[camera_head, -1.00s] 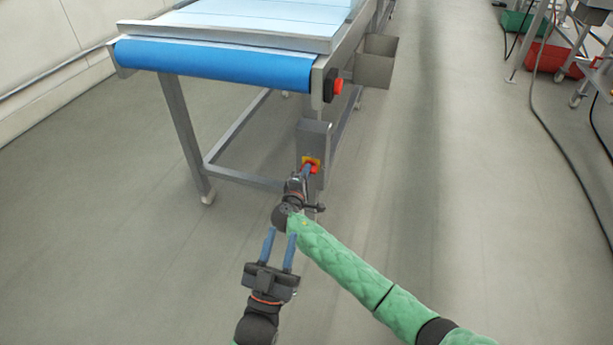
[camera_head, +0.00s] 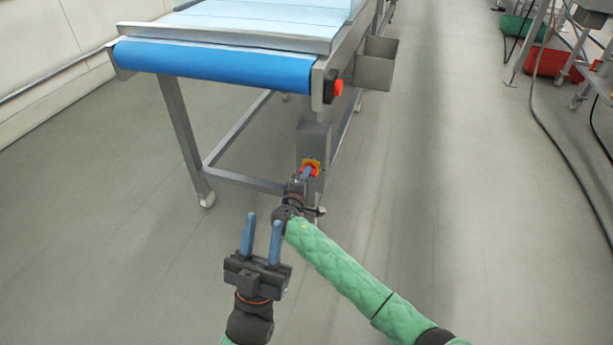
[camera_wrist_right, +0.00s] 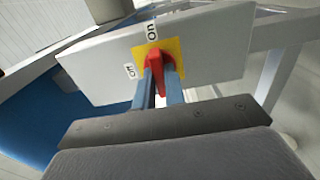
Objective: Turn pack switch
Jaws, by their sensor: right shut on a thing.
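The pack switch is a red knob (camera_wrist_right: 157,66) on a yellow plate (camera_wrist_right: 174,47), marked "on" and "off", on the face of a grey box (camera_wrist_right: 95,68). In the head view the red knob (camera_head: 313,169) sits low on the conveyor's front right leg. My right gripper (camera_head: 307,174) is shut on the knob, with one blue finger on each side of it in the right wrist view (camera_wrist_right: 160,84). My left gripper (camera_head: 262,235) is open and empty, in the air left of my right wrist.
The conveyor (camera_head: 210,66) with its blue belt end stands above and behind the switch. A red button (camera_head: 338,87) is on its corner, beside a grey bin (camera_head: 376,64). Open floor (camera_head: 440,180) lies to the right. Red and green crates and cables are at the far right.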

